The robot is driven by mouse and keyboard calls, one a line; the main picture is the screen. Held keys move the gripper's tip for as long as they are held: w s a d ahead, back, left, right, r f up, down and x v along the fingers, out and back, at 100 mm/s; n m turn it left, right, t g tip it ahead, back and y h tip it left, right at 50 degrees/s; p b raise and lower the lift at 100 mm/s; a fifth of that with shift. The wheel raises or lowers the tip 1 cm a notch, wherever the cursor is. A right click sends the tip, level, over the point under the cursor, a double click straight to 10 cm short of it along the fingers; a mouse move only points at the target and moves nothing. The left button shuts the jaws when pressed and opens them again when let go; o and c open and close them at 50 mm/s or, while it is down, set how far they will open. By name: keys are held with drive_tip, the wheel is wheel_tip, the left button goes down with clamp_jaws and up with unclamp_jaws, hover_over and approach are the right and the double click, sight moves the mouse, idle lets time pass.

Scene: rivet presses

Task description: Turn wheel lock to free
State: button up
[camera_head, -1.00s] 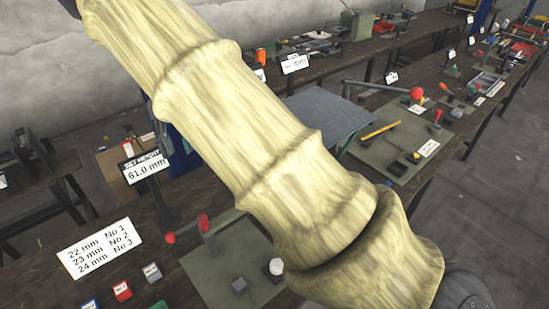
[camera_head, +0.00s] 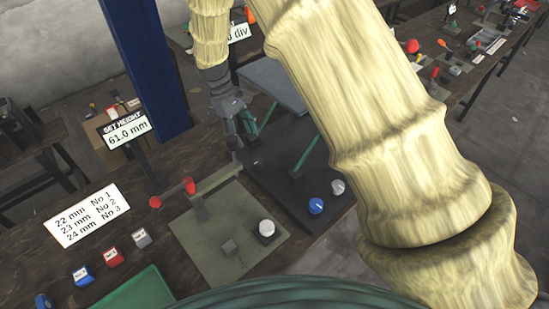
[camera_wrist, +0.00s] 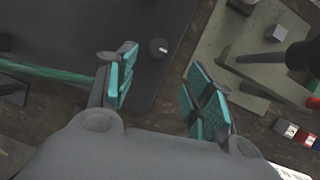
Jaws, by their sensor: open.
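My gripper (camera_head: 243,132) is over the left back part of the dark plate (camera_head: 275,180) in the head view. In the wrist view its two teal-padded fingers (camera_wrist: 160,78) stand apart with nothing between them. A small grey knob (camera_wrist: 158,46) on the dark plate lies beyond the gap. A blue knob (camera_head: 316,205) and a pale knob (camera_head: 338,187) sit at the plate's front right. A red-ended lever (camera_head: 187,187) stands on the grey-green plate (camera_head: 205,240) to the left. No part is readable as the wheel lock, so I cannot tell which it is or its position.
A "SET HEIGHT 61.0 mm" sign (camera_head: 127,133) and a blue post (camera_head: 150,65) stand behind. A white list card (camera_head: 86,215) and red (camera_head: 112,257), blue (camera_head: 82,276) and grey (camera_head: 141,238) blocks lie at left. A white-topped knob (camera_head: 267,229) rises from the grey-green plate.

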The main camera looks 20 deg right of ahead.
sight(257, 160)
drive_tip(key=p+x, duration=0.2)
drive_tip(key=x, duration=0.3)
drive_tip(key=p+x, duration=0.1)
drive_tip(key=x, duration=0.4)
drive_tip(key=shift+w+d+p, duration=0.15)
drive_tip(key=shift+d+p, duration=0.1)
drive_tip(key=shift+p, duration=0.15)
drive_tip(key=shift+f, duration=0.35)
